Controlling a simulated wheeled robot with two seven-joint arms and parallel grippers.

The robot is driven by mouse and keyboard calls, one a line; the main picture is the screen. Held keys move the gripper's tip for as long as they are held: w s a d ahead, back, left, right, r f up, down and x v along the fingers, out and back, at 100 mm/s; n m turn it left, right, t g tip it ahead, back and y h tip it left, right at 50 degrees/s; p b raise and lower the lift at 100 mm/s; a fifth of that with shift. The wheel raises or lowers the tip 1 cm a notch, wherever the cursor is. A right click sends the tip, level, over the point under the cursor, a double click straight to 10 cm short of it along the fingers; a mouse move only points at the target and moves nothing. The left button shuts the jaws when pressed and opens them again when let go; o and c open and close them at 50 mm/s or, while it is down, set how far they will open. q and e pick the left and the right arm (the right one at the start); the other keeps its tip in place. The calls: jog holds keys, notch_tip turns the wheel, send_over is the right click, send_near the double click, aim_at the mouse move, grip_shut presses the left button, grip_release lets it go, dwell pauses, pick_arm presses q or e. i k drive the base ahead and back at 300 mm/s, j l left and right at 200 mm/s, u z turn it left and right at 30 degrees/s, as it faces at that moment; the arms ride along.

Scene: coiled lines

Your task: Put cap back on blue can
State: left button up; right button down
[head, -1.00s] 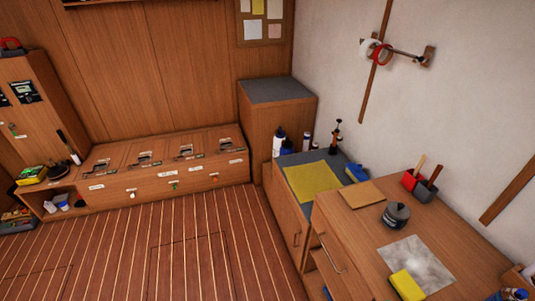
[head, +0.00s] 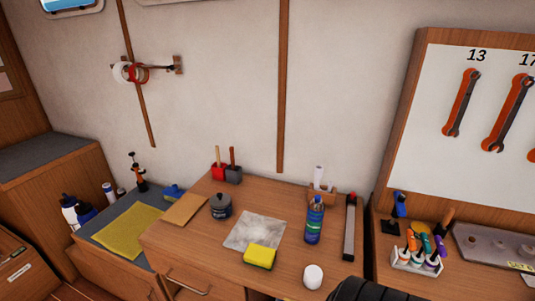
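The blue can (head: 314,224) stands upright on the wooden bench top, right of the middle in the head view. It has a green band on its label and a narrower top. A round white cap (head: 313,276) sits apart from it, nearer the front edge of the bench. Neither of my grippers shows in the head view.
A yellow sponge (head: 260,257) and a grey sheet (head: 255,231) lie left of the can. A dark grey pot (head: 221,206) stands further left. A long dark-and-light bar (head: 349,228) lies right of the can. A black ribbed object (head: 368,290) fills the bottom edge near the cap.

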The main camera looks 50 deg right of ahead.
aim_at(315, 212)
jog(key=z, duration=2.1)
